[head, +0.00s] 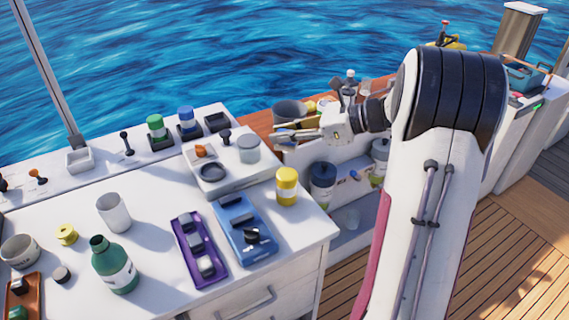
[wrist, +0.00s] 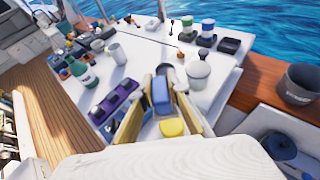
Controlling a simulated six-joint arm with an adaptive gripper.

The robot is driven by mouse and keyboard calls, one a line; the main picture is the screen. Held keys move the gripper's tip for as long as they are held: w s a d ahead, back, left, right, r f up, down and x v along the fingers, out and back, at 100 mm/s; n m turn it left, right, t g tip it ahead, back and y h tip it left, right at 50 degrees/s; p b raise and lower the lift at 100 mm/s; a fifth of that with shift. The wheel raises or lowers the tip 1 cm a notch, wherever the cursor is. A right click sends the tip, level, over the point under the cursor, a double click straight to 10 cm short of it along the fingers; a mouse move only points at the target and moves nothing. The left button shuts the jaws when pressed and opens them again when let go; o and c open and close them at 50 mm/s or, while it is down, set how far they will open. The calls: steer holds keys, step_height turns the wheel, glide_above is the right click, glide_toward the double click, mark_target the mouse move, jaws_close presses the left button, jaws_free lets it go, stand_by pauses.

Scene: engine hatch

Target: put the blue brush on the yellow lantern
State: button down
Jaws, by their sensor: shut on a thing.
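My gripper (head: 283,132) is above the bench's back right edge, its fingers pointing left in the head view. In the wrist view, the fingers (wrist: 160,76) close around a blue block-like thing, which I take to be the blue brush (wrist: 162,95). In the head view I cannot make the brush out at the fingertips. The yellow lantern (head: 287,187) is a squat upright cylinder at the bench's right edge, lower than my gripper and apart from it. A yellow top, probably the lantern's (wrist: 172,127), shows between the fingers in the wrist view.
A blue tray (head: 236,217) and a purple tray (head: 183,226) with blocks lie left of the lantern. A white tray (head: 225,182) holds a grey canister (head: 248,149) and a dark ring. A green bottle (head: 113,268) and white cup (head: 113,212) stand further left. A dark pot (head: 289,110) stands behind.

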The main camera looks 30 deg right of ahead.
mark_target(283, 149)
steer(key=shift+f, duration=2.3)
steer(key=shift+f, duration=1.85)
steer(key=shift+f, duration=0.15)
steer(key=c, duration=2)
jaws_free()
steer(key=shift+o, duration=0.2)
steer(key=shift+r, duration=0.2)
steer(key=v, duration=1.2)
